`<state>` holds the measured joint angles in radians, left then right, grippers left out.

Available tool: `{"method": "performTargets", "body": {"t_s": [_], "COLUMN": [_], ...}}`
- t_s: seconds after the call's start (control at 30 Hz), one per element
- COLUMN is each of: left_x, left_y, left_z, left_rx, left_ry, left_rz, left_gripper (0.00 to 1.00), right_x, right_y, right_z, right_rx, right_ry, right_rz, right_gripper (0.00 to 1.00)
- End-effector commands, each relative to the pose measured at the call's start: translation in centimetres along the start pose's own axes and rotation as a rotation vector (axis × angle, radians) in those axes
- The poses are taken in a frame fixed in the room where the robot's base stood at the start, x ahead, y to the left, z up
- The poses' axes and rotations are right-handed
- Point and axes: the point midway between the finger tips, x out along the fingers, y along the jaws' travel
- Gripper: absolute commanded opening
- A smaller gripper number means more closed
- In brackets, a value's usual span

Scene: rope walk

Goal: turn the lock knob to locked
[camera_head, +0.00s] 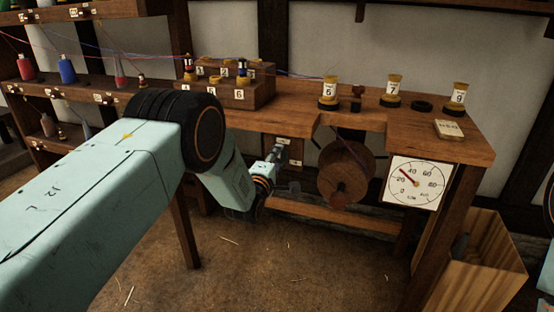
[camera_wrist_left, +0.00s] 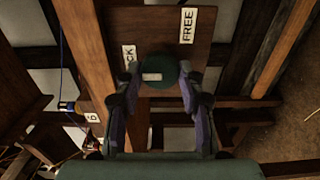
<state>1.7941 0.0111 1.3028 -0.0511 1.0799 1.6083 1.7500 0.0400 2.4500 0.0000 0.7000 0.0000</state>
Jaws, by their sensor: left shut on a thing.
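The lock knob (camera_wrist_left: 166,66) is a dark green round knob with a short pale mark on its left side in the left wrist view. It sits on a brown wooden board (camera_wrist_left: 205,50). A white FREE label (camera_wrist_left: 188,25) is at the upper right of the knob; another label (camera_wrist_left: 128,58), partly hidden and ending in CK, is at its left. My left gripper (camera_wrist_left: 160,82) is shut on the knob, one finger on each side. In the head view my left gripper (camera_head: 275,164) is at the board under the bench and hides the knob. My right gripper is not in view.
The wooden bench (camera_head: 440,135) carries numbered yellow spools (camera_head: 393,90) and a stepped block (camera_head: 225,95). A round wooden wheel (camera_head: 346,172) and a white dial (camera_head: 415,184) are right of my left gripper. A wooden bin (camera_head: 475,260) stands at the lower right.

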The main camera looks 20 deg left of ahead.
Motion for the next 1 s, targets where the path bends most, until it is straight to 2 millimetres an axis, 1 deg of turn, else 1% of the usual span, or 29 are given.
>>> {"method": "performTargets", "body": {"t_s": [0.03,0.27,0.57,0.67,0.77,1.0], "left_x": [0.1,0.0,0.0,-0.4,-1.3,-4.7], "left_y": [0.1,0.1,0.0,0.0,0.0,0.0], "left_z": [0.0,0.0,0.0,0.0,0.0,0.0], "left_rx": [-0.001,0.0,0.001,0.001,0.001,0.001], "left_ry": [0.001,0.0,0.0,0.0,0.0,0.0], "left_rz": [0.003,0.002,0.0,-0.001,-0.002,-0.002], "left_gripper": [0.4,0.59,0.59,0.59,0.59,0.59], "right_x": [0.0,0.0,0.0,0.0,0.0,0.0], "right_y": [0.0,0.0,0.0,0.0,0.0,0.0], "right_z": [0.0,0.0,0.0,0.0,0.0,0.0], "right_rx": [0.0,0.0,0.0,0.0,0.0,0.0], "right_ry": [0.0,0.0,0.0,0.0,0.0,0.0], "right_rz": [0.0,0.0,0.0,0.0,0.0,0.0], "right_gripper": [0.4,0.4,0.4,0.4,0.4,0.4]}}
